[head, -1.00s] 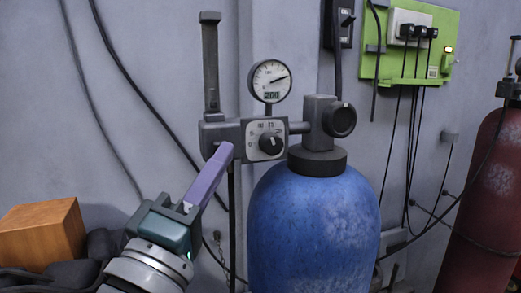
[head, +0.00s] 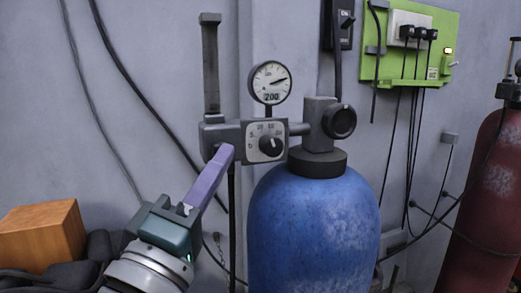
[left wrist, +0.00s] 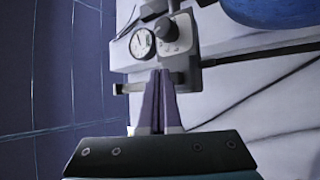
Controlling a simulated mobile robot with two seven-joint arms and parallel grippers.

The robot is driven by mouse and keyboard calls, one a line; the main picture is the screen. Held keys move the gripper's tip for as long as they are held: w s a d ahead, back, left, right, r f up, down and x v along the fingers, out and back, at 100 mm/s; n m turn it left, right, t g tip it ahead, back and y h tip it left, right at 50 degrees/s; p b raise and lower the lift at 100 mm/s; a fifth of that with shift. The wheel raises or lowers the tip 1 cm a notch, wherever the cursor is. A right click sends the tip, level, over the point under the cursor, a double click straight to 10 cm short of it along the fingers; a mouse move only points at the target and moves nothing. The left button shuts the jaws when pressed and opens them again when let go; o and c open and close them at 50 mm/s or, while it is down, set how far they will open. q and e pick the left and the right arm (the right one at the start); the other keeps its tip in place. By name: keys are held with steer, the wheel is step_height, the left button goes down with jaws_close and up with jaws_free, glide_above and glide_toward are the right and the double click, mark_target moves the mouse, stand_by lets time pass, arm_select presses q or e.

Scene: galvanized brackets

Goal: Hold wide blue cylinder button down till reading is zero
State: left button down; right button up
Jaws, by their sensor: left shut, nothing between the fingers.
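The wide blue cylinder (head: 312,225) stands upright in the head view, with a grey valve (head: 318,125) on top. The valve joins a regulator block with a dial knob (head: 270,145). Above it is a round gauge (head: 270,82) whose digital reading looks like 200. My left gripper (head: 226,152) is shut and empty, its purple fingertips at the lower front of the grey block (head: 218,135) left of the knob. The fingertips hide part of that block, so I cannot see a button there or tell whether they touch. The left wrist view also shows the shut fingers (left wrist: 158,82) below the gauge (left wrist: 142,44).
A wooden block (head: 42,233) lies at the lower left. A green panel (head: 450,40) with plugs and hanging cables is on the wall at the right. A red cylinder (head: 490,190) stands at the far right. Dark cables run along the wall behind my gripper.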

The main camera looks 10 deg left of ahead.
arm_select(q)
steer(key=shift+w+a, duration=0.1)
steer(key=shift+w, duration=0.1)
stand_by(0.6)
steer(key=shift+w+a, duration=0.15)
steer(key=shift+w, duration=0.05)
steer(key=shift+w+a+b, duration=0.25)
steer(key=shift+w+b, duration=0.2)
steer(key=shift+b, duration=0.1)
stand_by(0.7)
steer(key=shift+s+d, duration=0.1)
steer(key=shift+s, duration=0.05)
stand_by(1.5)
steer(key=shift+s+d+p, duration=0.4)
steer(key=shift+s+p, duration=0.05)
steer(key=shift+s, duration=0.25)
steer(key=shift+s, duration=0.1)
steer(key=s, duration=0.1)
steer(key=s+d+p, duration=0.1)
steer(key=s+d, duration=0.1)
steer(key=s, duration=0.1)
steer(key=shift+d+p, duration=0.25)
steer(key=shift+p, duration=0.1)
